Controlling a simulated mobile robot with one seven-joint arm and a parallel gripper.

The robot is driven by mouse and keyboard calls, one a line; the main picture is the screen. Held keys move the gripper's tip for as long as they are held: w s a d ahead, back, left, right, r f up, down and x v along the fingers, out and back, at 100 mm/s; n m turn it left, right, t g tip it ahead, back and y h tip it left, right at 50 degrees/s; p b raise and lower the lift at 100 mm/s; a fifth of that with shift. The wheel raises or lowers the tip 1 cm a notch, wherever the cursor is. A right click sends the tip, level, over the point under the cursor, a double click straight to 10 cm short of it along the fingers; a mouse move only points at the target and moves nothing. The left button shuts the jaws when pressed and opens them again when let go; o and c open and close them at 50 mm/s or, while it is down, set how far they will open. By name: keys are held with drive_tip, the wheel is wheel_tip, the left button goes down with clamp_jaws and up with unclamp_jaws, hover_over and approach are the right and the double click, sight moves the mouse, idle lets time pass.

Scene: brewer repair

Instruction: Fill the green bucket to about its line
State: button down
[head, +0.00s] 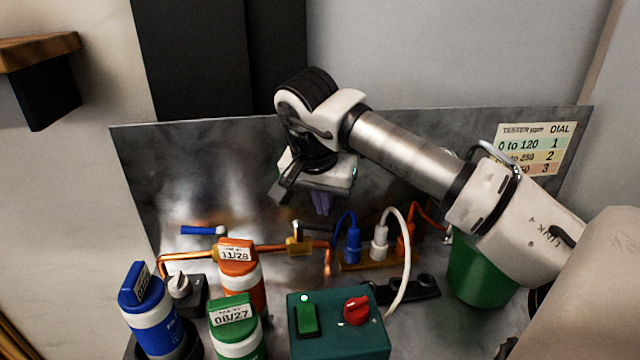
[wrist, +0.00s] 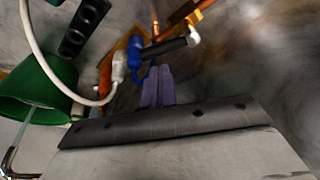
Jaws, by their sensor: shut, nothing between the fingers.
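The green bucket (head: 478,275) stands at the right of the counter in the head view, its upper part hidden behind my arm. A blue-handled valve (head: 203,230) is farther left.
Blue, white and orange plugs (head: 379,245) with cables stand right of the pipe. A teal box (head: 338,335) with a green switch and red knob is in front. Blue, orange and green labelled bottles (head: 240,275) crowd the left. A metal backsplash (head: 170,170) stands behind.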

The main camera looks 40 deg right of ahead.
drive_tip(key=x, duration=0.3)
drive_tip(key=shift+f, duration=0.3)
idle(0.4)
